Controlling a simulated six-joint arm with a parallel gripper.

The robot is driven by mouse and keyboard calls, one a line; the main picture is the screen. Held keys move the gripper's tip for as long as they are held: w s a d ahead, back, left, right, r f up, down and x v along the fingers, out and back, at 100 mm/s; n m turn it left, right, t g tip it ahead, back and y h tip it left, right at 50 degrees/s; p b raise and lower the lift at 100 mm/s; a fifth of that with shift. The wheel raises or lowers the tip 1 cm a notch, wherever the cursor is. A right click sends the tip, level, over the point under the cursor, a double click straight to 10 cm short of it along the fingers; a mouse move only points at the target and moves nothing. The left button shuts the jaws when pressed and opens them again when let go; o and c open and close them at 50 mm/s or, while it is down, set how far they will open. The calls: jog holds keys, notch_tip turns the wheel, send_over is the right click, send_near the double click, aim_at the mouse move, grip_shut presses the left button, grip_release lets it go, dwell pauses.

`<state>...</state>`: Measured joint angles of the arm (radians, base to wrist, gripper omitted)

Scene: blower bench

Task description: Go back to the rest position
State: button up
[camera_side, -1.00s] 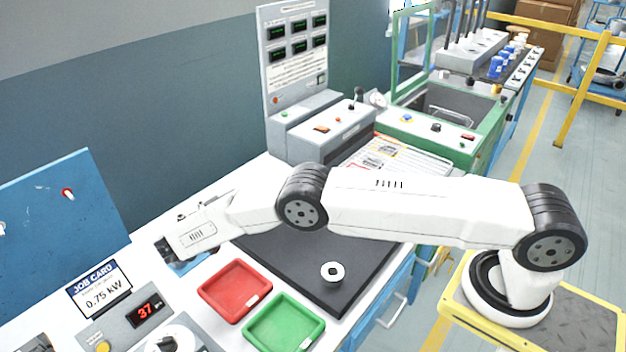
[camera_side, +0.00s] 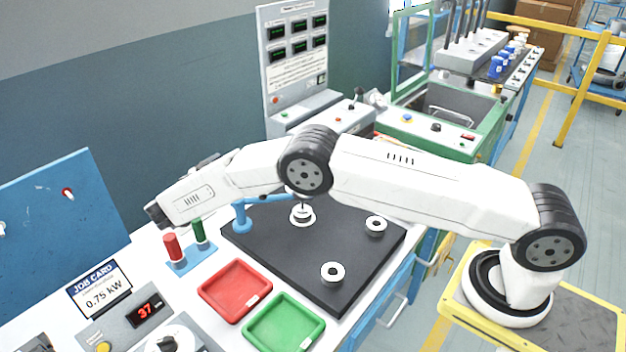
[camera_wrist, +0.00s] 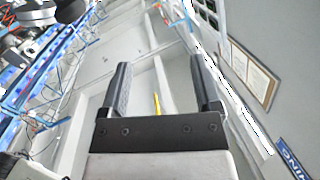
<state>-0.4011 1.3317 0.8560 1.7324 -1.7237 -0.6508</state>
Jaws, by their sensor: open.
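My gripper (camera_side: 152,214) is raised at the left above the bench in the side view, close above the red and green cylinders. In the wrist view my gripper (camera_wrist: 160,92) is open, with nothing between its two dark fingers. My arm stretches from its base at the right across the bench, with its elbow above the black mat. The camera on my wrist faces away from the bench top, toward the wall and the room.
A red cylinder (camera_side: 172,246) and a green cylinder (camera_side: 199,231) stand in a blue holder. The black mat (camera_side: 285,262) bears white rings, including a front one (camera_side: 333,272). A red tray (camera_side: 235,290) and a green tray (camera_side: 284,326) lie in front. The job card (camera_side: 98,287) stands left.

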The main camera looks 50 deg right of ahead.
jog(key=w+d+r+n+t+y, duration=0.3)
jog(key=w+r+n+t+y, duration=0.3)
jog(key=r+n+t+y, duration=0.35)
jog(key=s+d+f+n+g+y, duration=0.1)
jog(key=s+f+n+g+y, duration=0.1)
jog(key=s, duration=1)
jog(key=s+d+f+n+g+y, duration=0.1)
jog(key=s+f+n+g+y, duration=0.2)
jog(key=s, duration=1)
jog(key=s+d+f+n+g+y, duration=0.1)
jog(key=s+f+n+g+y, duration=0.1)
jog(key=s, duration=1)
jog(key=f+n+g, duration=0.1)
jog(key=n+g, duration=0.1)
jog(key=g, duration=0.1)
jog(key=shift+s+d+f+n+y, duration=0.2)
jog(key=shift+d+f+n+y, duration=0.05)
jog(key=shift+f+n+y, duration=0.1)
